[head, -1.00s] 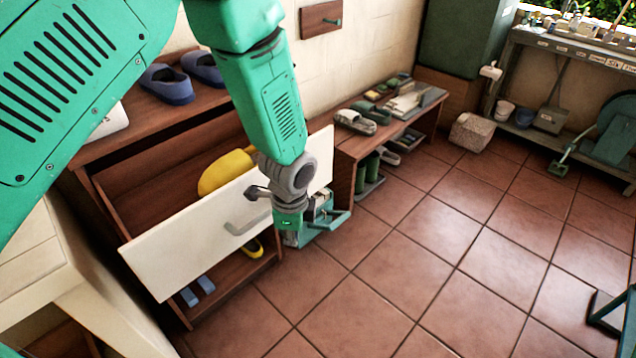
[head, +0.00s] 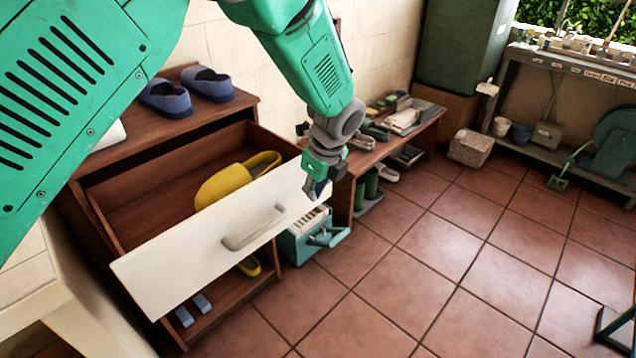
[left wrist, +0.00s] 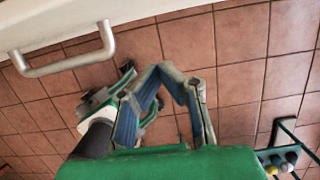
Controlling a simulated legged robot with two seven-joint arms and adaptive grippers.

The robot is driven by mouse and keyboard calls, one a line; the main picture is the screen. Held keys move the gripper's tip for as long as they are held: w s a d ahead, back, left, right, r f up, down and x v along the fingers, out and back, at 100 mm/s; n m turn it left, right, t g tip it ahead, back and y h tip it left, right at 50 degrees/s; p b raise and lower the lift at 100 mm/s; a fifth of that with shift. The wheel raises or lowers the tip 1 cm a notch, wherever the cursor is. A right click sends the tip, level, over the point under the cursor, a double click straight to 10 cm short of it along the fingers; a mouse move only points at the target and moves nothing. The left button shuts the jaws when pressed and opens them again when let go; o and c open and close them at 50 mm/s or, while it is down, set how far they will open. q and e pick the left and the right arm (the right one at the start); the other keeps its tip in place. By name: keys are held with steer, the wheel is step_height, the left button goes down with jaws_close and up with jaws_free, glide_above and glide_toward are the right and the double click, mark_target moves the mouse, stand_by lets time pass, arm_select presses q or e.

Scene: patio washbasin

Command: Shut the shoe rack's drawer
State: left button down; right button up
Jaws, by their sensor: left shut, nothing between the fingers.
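The shoe rack (head: 150,142) is brown wood, and its drawer is pulled out. The drawer's white front (head: 185,262) faces the room and carries a grey bar handle (head: 254,228). A yellow slipper (head: 236,180) lies inside the drawer at its right end. My left gripper (head: 317,190) is shut and empty, in front of the right end of the drawer front, right of the handle. In the left wrist view its fingertips (left wrist: 163,72) meet, and the handle (left wrist: 66,58) shows at upper left, apart from them. My right gripper is not in view.
Blue slippers (head: 186,90) sit on top of the rack. A teal and white box (head: 302,236) stands on the floor beside the rack. A low bench (head: 345,180) with shoes is further right. The tiled floor (head: 430,250) in front is largely clear.

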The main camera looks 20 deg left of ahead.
mark_target(299, 194)
arm_select(q)
steer(key=a+f, duration=0.1)
steer(key=w+a+f, duration=0.1)
steer(key=a+f, duration=0.2)
steer(key=shift+w+b, duration=0.35)
steer(key=shift+w, duration=0.05)
steer(key=shift+a, duration=0.25)
steer(key=shift+w+a, duration=0.1)
